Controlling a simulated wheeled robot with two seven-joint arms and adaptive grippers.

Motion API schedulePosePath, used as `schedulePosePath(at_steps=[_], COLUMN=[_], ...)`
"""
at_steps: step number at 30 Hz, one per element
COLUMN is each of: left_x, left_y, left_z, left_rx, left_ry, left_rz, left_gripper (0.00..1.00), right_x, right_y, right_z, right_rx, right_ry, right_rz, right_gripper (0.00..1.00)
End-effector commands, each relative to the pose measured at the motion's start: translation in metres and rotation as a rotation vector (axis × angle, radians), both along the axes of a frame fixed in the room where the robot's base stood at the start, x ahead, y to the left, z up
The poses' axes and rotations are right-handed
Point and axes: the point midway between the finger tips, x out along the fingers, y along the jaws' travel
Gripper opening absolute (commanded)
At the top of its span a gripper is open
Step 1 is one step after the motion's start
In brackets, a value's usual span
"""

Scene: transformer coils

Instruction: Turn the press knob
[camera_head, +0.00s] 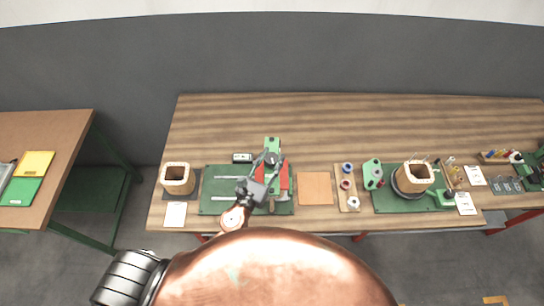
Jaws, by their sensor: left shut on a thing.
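The press is a small green device (272,143) at the back of a green mat (225,198), left of the table's middle. Its dark round knob (271,159) is at the front of the green part. My left gripper (268,160) reaches over the mat from the front, with its fingers around the knob and shut on it. The gripper and wrist hide part of the press and mat. The knob's turn angle is too small to read. My right gripper is not in view.
Red parts (285,176) stand close to the right of my left gripper. A wooden coil frame (178,178) is at the left, another (415,177) on a right-hand green mat. A brown pad (316,188) and a spool tray (348,202) lie between. The table's back is clear.

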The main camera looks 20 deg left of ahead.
Motion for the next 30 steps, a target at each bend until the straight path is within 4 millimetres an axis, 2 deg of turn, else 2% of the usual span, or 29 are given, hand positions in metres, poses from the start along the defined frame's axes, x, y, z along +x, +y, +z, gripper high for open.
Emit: schedulePosePath(at_steps=[17, 18, 26, 30], left_x=[0.0004, 0.0004, 0.0003, 0.0002], left_y=[-0.0001, -0.0001, -0.0001, 0.0000], left_z=[0.0003, 0.0003, 0.0000, -0.0001], left_rx=[0.001, 0.001, 0.001, 0.001], left_ry=[-0.001, -0.001, 0.000, 0.000], left_rz=[0.036, 0.036, 0.036, 0.036], left_gripper=[0.12, 0.36, 0.54, 0.54], right_x=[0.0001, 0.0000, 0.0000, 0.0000], right_y=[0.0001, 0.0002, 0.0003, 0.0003], right_z=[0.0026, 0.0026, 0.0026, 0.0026], right_rx=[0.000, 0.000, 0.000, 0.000], right_ry=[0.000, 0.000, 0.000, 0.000], right_rz=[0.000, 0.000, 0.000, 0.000], right_gripper=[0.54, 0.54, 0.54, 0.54])
